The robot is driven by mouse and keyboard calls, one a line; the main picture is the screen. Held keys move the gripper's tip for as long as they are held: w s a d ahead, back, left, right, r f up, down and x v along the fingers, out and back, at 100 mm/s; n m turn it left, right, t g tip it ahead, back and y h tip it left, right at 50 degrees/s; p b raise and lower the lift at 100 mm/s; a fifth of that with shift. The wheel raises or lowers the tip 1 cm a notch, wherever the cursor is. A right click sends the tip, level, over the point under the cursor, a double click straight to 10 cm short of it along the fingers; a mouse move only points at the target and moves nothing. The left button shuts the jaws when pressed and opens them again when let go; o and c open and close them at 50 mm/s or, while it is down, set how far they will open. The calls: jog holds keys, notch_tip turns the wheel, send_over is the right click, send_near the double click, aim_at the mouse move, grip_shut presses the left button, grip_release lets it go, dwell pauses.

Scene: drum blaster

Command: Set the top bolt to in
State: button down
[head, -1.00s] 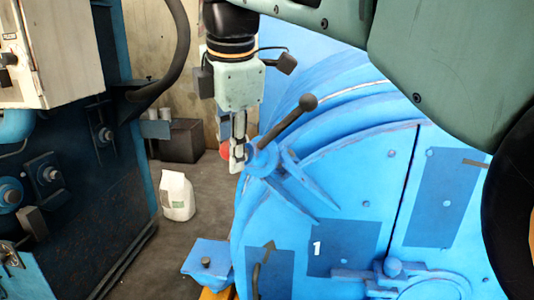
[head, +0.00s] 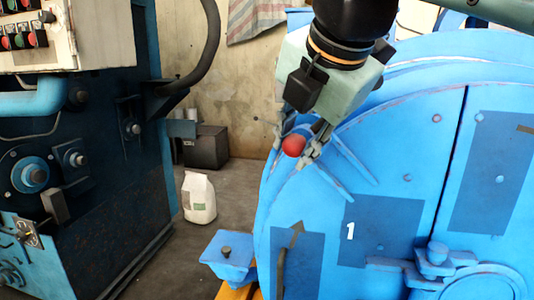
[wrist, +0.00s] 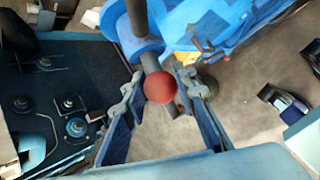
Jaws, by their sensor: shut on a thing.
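The top bolt's red ball (head: 293,145) shows at the upper left edge of the blue drum housing (head: 395,150). In the wrist view the red ball (wrist: 160,88) ends a short grey rod that comes from a blue hub (wrist: 140,48), with a dark bar (wrist: 137,18) beyond. My gripper (head: 295,142) is tilted, its fingers on either side of the ball end and shut on the bolt. It also shows in the wrist view (wrist: 157,82), with a finger on each side of the rod. My gripper hides the bar's black knob in the head view.
A dark blue machine (head: 100,190) with a button panel stands at the left. A white bag (head: 198,198) and a dark box (head: 207,147) are on the floor between. A lower latch (head: 437,265) sits on the housing.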

jog(key=shift+s+d+f+n+b, duration=0.3)
jog(key=shift+d+f+b, duration=0.1)
jog(key=shift+d+f, duration=0.25)
jog(key=shift+s+d+f, duration=0.15)
jog(key=shift+d+f, duration=0.35)
jog(key=shift+f, duration=0.15)
jog(key=c, duration=1.5)
grip_release()
jog(key=shift+c, duration=0.2)
jog(key=v, duration=1.2)
jog(key=shift+s, duration=0.2)
jog(key=shift+s+d+f, duration=0.1)
jog(key=shift+s+d, duration=0.05)
